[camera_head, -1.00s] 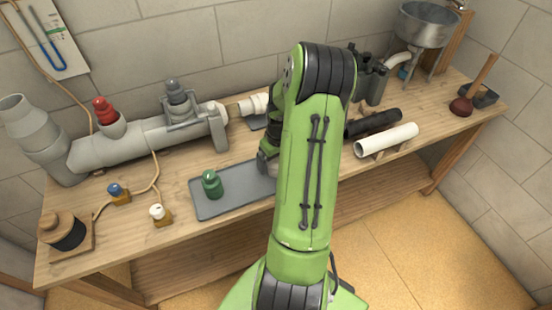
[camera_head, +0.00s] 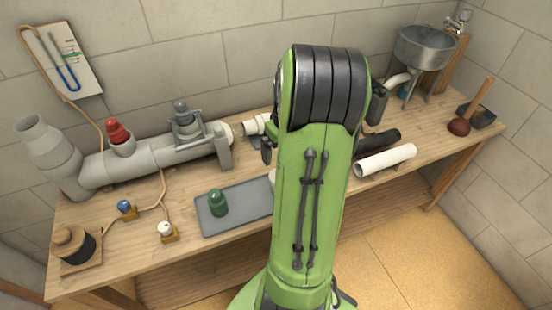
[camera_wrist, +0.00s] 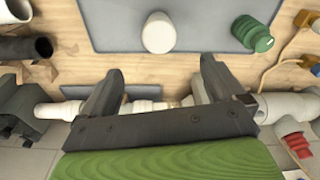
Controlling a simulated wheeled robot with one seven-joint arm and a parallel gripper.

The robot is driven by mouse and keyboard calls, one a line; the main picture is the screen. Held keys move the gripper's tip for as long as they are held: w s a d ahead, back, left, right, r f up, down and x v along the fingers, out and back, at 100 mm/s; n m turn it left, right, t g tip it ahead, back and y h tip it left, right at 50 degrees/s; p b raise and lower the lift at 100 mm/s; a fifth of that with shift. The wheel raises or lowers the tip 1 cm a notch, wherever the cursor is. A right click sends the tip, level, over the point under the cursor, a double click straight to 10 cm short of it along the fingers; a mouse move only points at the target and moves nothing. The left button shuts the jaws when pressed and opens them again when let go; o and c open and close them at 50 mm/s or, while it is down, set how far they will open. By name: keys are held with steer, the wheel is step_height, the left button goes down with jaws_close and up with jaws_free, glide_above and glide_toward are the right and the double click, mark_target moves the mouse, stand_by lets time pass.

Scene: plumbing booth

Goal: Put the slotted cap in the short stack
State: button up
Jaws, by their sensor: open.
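A green ridged cap (camera_head: 217,203) stands on the grey tray (camera_head: 238,221). It also shows in the wrist view (camera_wrist: 252,34). A white rounded cap (camera_wrist: 158,33) stands on the same tray; my arm hides most of it in the head view. I cannot make out a slot on either cap. My gripper (camera_wrist: 160,70) is open and empty, with the white cap beyond its fingertips, apart from them. In the head view my arm mostly hides the gripper. The grey pipe (camera_head: 150,151) has a tall open stack (camera_head: 48,143) at its left end and a short stack (camera_head: 121,146) topped by a red cap (camera_head: 117,130).
A grey plug (camera_head: 181,111) sits in a clamped fitting on the pipe.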

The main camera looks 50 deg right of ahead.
steer(key=w+a+r+n+t, duration=0.1)
steer(key=a+r, duration=0.2)
steer(key=a, duration=0.3)
steer(key=a+r+h, duration=0.1)
steer(key=a+r, duration=0.3)
steer(key=a, duration=0.3)
steer(key=w+a+r+n+t, duration=0.1)
steer(key=a+r, duration=0.2)
steer(key=a, duration=0.3)
steer(key=s+a+r+n+t+y, duration=0.1)
steer(key=s+a+r+t, duration=0.1)
steer(key=s+a, duration=0.7)
steer(key=shift+s+a+n, duration=0.2)
steer(key=shift+a+n, duration=0.2)
steer(key=shift+a, duration=0.45)
steer(key=shift+o, duration=0.3)
step_height(320, 180, up, 2)
steer(key=shift+a+r+p, duration=0.15)
steer(key=shift+p, duration=1.05)
steer(key=shift+f, duration=0.25)
